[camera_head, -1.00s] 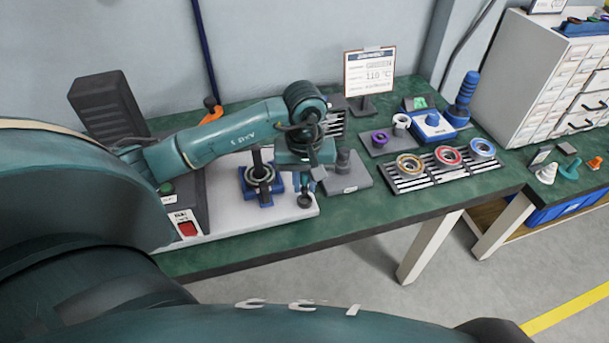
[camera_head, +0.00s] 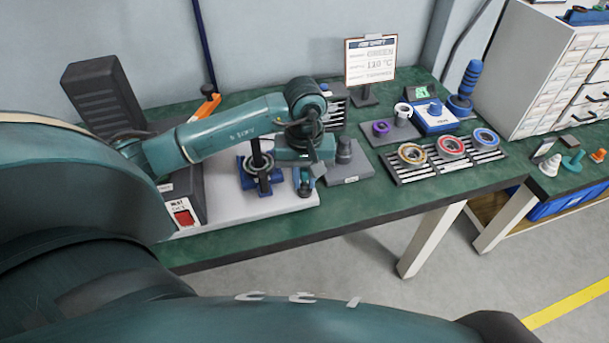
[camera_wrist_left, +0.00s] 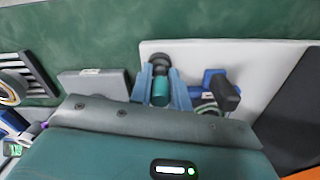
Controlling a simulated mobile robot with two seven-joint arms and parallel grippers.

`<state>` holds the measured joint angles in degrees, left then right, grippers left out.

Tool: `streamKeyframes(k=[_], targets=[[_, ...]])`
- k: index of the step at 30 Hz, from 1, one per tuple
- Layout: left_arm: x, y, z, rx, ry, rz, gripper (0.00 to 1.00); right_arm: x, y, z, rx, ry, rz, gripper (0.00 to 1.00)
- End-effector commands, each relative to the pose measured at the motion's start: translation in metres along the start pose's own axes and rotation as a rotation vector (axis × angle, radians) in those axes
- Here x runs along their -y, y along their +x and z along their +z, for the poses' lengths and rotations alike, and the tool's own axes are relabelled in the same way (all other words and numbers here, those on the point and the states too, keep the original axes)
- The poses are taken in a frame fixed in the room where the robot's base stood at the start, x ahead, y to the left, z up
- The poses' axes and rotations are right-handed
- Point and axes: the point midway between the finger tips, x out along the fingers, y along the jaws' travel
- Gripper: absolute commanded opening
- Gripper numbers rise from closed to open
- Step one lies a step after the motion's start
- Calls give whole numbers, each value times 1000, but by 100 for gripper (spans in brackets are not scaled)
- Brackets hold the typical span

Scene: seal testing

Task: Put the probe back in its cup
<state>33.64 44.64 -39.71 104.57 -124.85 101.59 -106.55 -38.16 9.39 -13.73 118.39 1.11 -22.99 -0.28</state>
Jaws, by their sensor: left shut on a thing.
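My left gripper (camera_head: 305,172) comes in from the left over the right front corner of the white base plate (camera_head: 225,203). In the left wrist view its two bluish fingers (camera_wrist_left: 161,90) are shut on the probe (camera_wrist_left: 160,94), a short teal cylinder. The probe also shows small in the head view (camera_head: 305,176), pointing down. The dark round cup (camera_head: 305,190) is right below it; in the left wrist view the cup (camera_wrist_left: 158,60) lies at the probe's far end. I cannot tell whether the probe's tip is inside the cup. My right gripper is not in view.
A blue fixture with a ring and dark post (camera_head: 258,180) stands close left of the gripper. A grey block (camera_head: 347,170) stands close right. Further right are a rack of coloured rings (camera_head: 450,160) and a blue-white device (camera_head: 436,118). The bench's front strip is clear.

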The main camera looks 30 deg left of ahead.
Motion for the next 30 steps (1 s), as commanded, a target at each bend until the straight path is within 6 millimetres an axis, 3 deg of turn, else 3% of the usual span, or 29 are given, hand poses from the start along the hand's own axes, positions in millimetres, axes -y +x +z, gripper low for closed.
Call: streamKeyframes(k=[29,30], targets=[[0,12,0,-2,-1,1,0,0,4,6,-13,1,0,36],[0,11,0,-2,-1,1,20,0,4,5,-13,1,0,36]])
